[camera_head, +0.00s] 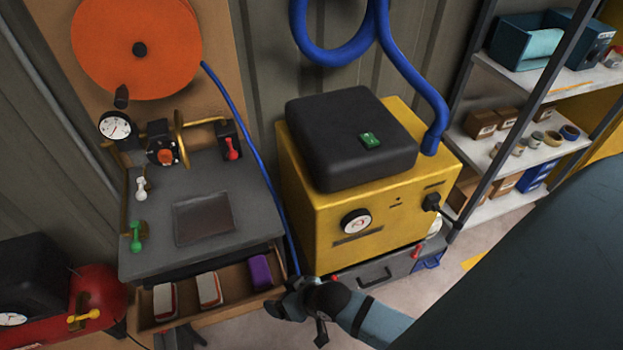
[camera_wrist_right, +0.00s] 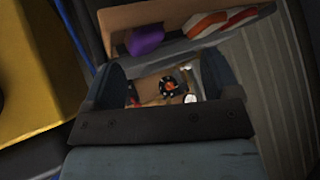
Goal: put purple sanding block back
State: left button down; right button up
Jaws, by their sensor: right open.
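The purple sanding block (camera_head: 260,272) lies in the right end of an open wooden drawer (camera_head: 180,322) under the grey bench top. It also shows at the top of the right wrist view (camera_wrist_right: 147,40). My right gripper (camera_head: 292,304) is just right of the drawer's right end, near the block but apart from it. In the right wrist view the gripper (camera_wrist_right: 162,82) is open, with nothing between its fingers.
A yellow machine (camera_head: 300,215) with a black top stands close behind my right gripper. A blue hose (camera_head: 262,165) hangs between bench and machine. Shelves (camera_head: 500,150) stand at the right.

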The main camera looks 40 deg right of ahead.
jog(key=s+d+r+n+t, duration=0.1)
jog(key=s+d+t, duration=0.1)
jog(key=s+d, duration=0.2)
jog(key=shift+s+r+n+t+h, duration=0.15)
jog(key=shift+s+n+t+h, duration=0.25)
jog(key=shift+s, duration=0.1)
jog(key=r+p, duration=0.2)
jog(key=p, duration=0.1)
jog(key=shift+d+r, duration=0.2)
jog(key=shift+r, duration=0.2)
